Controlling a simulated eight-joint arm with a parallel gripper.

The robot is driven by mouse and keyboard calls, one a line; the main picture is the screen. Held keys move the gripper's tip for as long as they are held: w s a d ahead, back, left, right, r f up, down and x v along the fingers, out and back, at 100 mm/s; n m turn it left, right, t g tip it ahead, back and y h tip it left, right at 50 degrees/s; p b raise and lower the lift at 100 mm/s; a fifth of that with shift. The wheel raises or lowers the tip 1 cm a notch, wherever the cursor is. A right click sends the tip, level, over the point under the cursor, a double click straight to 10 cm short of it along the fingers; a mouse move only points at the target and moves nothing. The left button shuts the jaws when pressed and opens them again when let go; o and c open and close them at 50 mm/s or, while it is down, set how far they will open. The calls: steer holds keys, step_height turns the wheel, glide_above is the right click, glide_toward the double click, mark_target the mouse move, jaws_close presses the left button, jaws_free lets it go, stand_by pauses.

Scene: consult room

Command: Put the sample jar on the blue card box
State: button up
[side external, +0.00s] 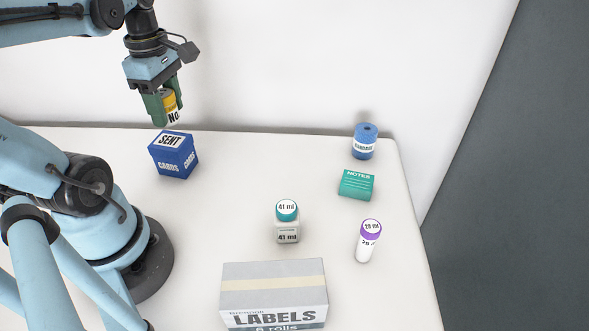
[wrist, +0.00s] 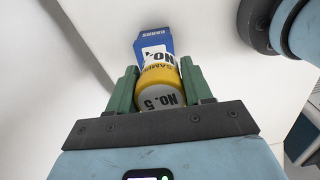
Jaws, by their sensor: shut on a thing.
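The sample jar (wrist: 158,90) is yellow and white with a grey lid marked "NO. 5". My gripper (wrist: 160,88) is shut on it, one green finger on each side. In the side external view my gripper (side external: 166,104) holds the jar (side external: 171,104) in the air at the upper left, slightly tilted. The blue card box (side external: 174,156), marked "SENT" and "CARDS", stands on the table below the jar, with a gap between them in that view. In the wrist view the blue box (wrist: 152,42) shows beyond the jar, partly hidden by it.
A grey labels box (side external: 274,290) stands at the front. A teal-capped bottle (side external: 287,224), a purple-capped tube (side external: 368,240), a green notes block (side external: 356,185) and a blue bandage roll (side external: 365,142) stand to the right. The white table (side external: 245,180) is clear between the blue box and these.

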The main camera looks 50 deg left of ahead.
mark_target(170, 140)
steer(key=a+f, duration=0.1)
steer(key=a, duration=0.1)
steer(key=shift+s+a+f, duration=0.35)
steer(key=shift+f, duration=2)
steer(key=shift+f, duration=0.15)
steer(key=o, duration=1)
steer(key=shift+o, duration=0.2)
